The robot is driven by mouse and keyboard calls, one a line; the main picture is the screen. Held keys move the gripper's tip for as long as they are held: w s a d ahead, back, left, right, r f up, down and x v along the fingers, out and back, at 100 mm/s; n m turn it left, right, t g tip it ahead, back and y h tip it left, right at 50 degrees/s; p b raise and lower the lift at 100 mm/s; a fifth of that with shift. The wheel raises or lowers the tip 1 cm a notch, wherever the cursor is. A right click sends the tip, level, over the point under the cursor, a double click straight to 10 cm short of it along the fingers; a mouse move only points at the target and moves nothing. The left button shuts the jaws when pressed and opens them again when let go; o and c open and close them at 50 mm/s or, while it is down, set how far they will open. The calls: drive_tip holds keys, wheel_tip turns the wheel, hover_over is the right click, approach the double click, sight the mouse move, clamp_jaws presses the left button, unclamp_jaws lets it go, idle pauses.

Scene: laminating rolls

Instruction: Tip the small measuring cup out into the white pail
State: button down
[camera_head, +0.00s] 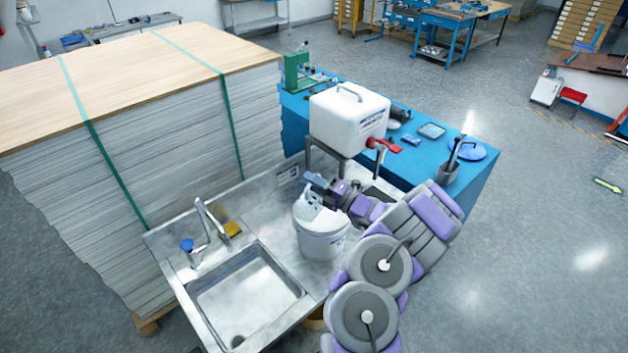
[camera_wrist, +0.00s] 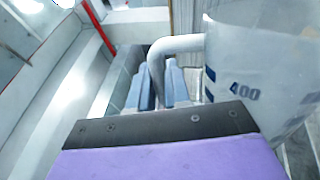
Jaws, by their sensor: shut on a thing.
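The white pail (camera_head: 322,245) stands on the steel counter to the right of the sink. The small measuring cup (camera_head: 316,203) is a pale, translucent cup over the pail's mouth and hides part of its rim. My gripper (camera_head: 318,184) is above the back of the pail, shut on the cup's handle. In the wrist view, the blue-grey fingers (camera_wrist: 162,82) close around the curved handle, and the cup (camera_wrist: 262,65) with a blue "400" mark fills the right side. The cup's contents and exact tilt cannot be told.
A white canister (camera_head: 348,120) with a red tap sits on a stand behind my gripper. The sink (camera_head: 245,295) and faucet (camera_head: 205,220) are at left. A tall banded board stack (camera_head: 150,110) stands behind. A blue table (camera_head: 470,190) with tools is at back right.

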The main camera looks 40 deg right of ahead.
sight(301, 207)
drive_tip(key=shift+s+a+f+n+b, duration=0.3)
drive_tip(key=shift+a+f+n+b, duration=0.1)
drive_tip(key=shift+a+n, duration=0.35)
drive_tip(key=shift+y, duration=0.3)
drive_tip(key=shift+s+a+f+n+g+y+b, duration=0.25)
drive_tip(key=shift+a+f+n+b, duration=0.35)
drive_tip(key=shift+n, duration=0.35)
drive_tip(key=shift+s+a+f+n+g+y+b, duration=0.15)
drive_tip(key=shift+s+a+f+n+g+b, duration=0.2)
drive_tip(key=shift+a+f+n, duration=0.45)
drive_tip(key=shift+w+d+r, duration=0.1)
drive_tip(key=shift+d+r, duration=0.05)
drive_tip(key=shift+n, duration=0.3)
drive_tip(key=shift+s+a+f+n+y+b, duration=0.2)
drive_tip(key=shift+a+f+n+b, duration=0.15)
drive_tip(key=shift+n, duration=0.3)
drive_tip(key=shift+s+a+f+n+y+b, duration=0.15)
drive_tip(key=shift+a+n+b, duration=0.1)
drive_tip(key=shift+a+n, duration=0.3)
drive_tip(key=shift+n+g, duration=0.3)
drive_tip(key=shift+n, duration=0.1)
drive_tip(key=shift+a, duration=0.1)
